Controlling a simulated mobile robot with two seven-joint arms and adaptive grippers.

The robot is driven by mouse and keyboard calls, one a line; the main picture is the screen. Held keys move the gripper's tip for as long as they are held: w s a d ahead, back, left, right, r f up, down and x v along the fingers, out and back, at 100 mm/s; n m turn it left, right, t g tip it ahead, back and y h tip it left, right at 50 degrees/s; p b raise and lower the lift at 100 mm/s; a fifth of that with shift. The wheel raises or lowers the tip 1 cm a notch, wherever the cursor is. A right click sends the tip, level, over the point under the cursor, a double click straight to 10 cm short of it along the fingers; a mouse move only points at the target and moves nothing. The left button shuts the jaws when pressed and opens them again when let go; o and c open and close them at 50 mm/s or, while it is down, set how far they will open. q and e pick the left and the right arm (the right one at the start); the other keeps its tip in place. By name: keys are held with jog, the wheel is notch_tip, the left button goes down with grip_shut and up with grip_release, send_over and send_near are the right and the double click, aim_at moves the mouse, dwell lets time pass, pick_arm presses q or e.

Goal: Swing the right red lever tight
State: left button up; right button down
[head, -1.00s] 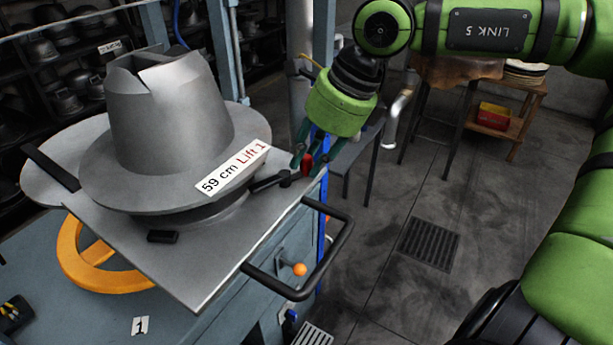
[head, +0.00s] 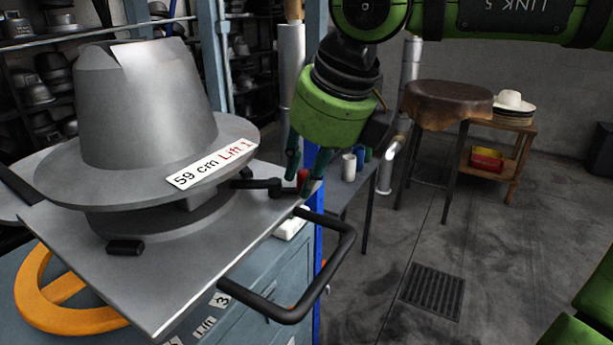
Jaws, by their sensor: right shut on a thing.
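The right red lever (head: 303,180) shows as a small red grip at the end of a black arm (head: 262,184), at the right edge of the grey metal plate (head: 180,285). My right gripper (head: 303,182) reaches down from above and is shut on the red lever, one finger on each side. The metal hat form (head: 150,105) stands on the plate, with a label "59 cm Lift 1" (head: 211,165) on its brim. The lever's black arm points toward the hat form's base. My left gripper is not in view.
A black bar handle (head: 335,262) sticks out from the plate's front right. An orange handwheel (head: 35,290) is below the plate at left. A leather-topped stool (head: 447,103) and a small shelf with hats (head: 513,103) stand behind. The floor at right is clear around a drain grate (head: 433,290).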

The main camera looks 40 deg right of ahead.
dwell(0.4)
jog(key=c, duration=1.2)
grip_release()
jog(key=shift+o, duration=0.2)
jog(key=v, duration=1.2)
